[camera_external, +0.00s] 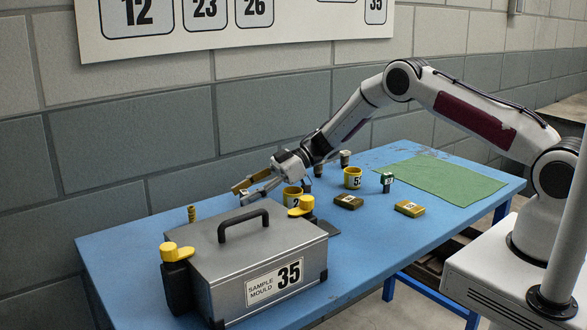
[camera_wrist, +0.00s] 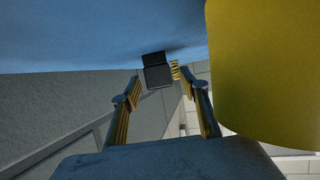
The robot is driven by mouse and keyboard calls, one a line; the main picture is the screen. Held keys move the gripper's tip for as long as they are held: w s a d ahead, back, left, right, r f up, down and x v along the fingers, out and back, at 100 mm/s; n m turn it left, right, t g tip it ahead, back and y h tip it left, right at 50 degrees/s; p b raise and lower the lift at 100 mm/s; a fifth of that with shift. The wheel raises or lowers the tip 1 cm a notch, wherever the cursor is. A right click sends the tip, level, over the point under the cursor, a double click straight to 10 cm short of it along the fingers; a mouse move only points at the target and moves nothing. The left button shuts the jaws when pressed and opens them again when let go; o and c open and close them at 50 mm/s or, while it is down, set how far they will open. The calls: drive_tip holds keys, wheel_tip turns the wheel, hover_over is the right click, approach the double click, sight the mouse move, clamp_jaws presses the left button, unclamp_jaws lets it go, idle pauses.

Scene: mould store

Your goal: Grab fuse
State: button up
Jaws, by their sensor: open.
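My gripper (camera_external: 243,193) is open and empty, held low over the far left of the table behind the metal case, pointing left. In the wrist view its two fingers (camera_wrist: 160,78) stand apart. Between and beyond them sits a small dark block (camera_wrist: 157,73), which may be the fuse; I cannot tell for sure. No contact with the fingers is visible.
The grey mould case (camera_external: 240,260) with handle and yellow latches fills the table's front left. A yellow ring (camera_external: 293,197) stands by the gripper; another (camera_external: 353,178), small blocks (camera_external: 410,209) and a green mat (camera_external: 440,177) lie rightward. The wall is close behind.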

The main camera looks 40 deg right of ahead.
sight(246, 192)
drive_tip(key=c, duration=1.1)
drive_tip(key=shift+c, duration=0.2)
drive_tip(key=shift+r, duration=0.1)
drive_tip(key=shift+r, duration=4.9)
